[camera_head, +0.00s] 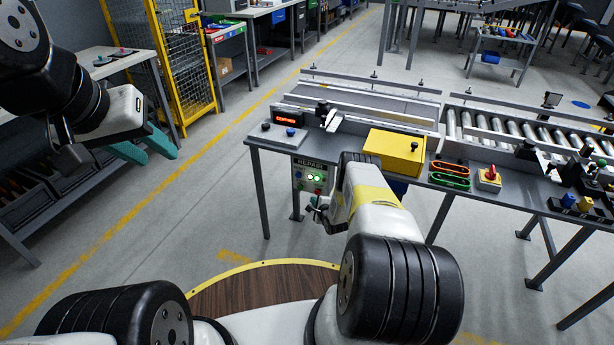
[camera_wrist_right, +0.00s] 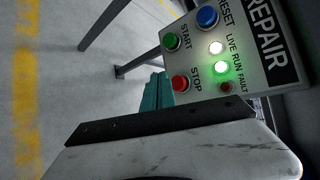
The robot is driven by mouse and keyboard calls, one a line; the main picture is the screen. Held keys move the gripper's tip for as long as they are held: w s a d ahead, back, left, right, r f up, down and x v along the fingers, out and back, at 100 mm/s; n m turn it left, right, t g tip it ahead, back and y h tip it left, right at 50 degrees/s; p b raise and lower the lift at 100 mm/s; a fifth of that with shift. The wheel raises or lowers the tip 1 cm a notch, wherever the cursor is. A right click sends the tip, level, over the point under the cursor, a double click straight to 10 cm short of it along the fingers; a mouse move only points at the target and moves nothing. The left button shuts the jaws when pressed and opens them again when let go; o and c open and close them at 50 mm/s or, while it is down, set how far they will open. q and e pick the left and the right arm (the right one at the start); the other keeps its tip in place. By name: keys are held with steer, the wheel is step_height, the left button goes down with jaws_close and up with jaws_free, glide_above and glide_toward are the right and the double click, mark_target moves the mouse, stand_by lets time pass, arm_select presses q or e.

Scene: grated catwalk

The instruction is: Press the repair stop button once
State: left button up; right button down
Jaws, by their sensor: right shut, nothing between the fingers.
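The grey REPAIR panel (camera_head: 300,178) hangs under the front left of the table; it also shows in the right wrist view (camera_wrist_right: 245,62). In the right wrist view, its red STOP button (camera_wrist_right: 181,83) sits below the green START button (camera_wrist_right: 173,41), and the blue RESET button (camera_wrist_right: 207,16) is at the top. The white LIVE and green RUN lamps are lit; the FAULT lamp is dark. My right gripper (camera_wrist_right: 158,78) is shut and empty, its teal tips just left of STOP; I cannot tell whether they touch it. My left gripper (camera_head: 148,147) is open and empty at upper left.
The table above the panel carries a red display (camera_head: 286,118), a yellow box (camera_head: 394,152) and a red switch (camera_head: 490,176). A table leg (camera_head: 259,190) stands left of the panel. Shelving (camera_head: 50,200) lies below my left gripper. The floor between is clear.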

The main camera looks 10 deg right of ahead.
mark_target(316, 194)
steer(key=shift+w+d, duration=0.35)
steer(key=shift+w, duration=0.2)
stand_by(1.7)
steer(key=shift+w+d, duration=0.25)
steer(key=shift+w, duration=0.1)
steer(key=shift+w+d, duration=0.45)
steer(key=shift+w, duration=0.25)
stand_by(0.9)
steer(key=shift+s, duration=0.1)
steer(key=shift+s+a, duration=0.65)
steer(key=shift+s, duration=0.3)
steer(key=shift+s+a, duration=0.75)
steer(key=shift+s, duration=0.3)
steer(key=shift+s+a, duration=0.7)
steer(key=shift+s, duration=0.35)
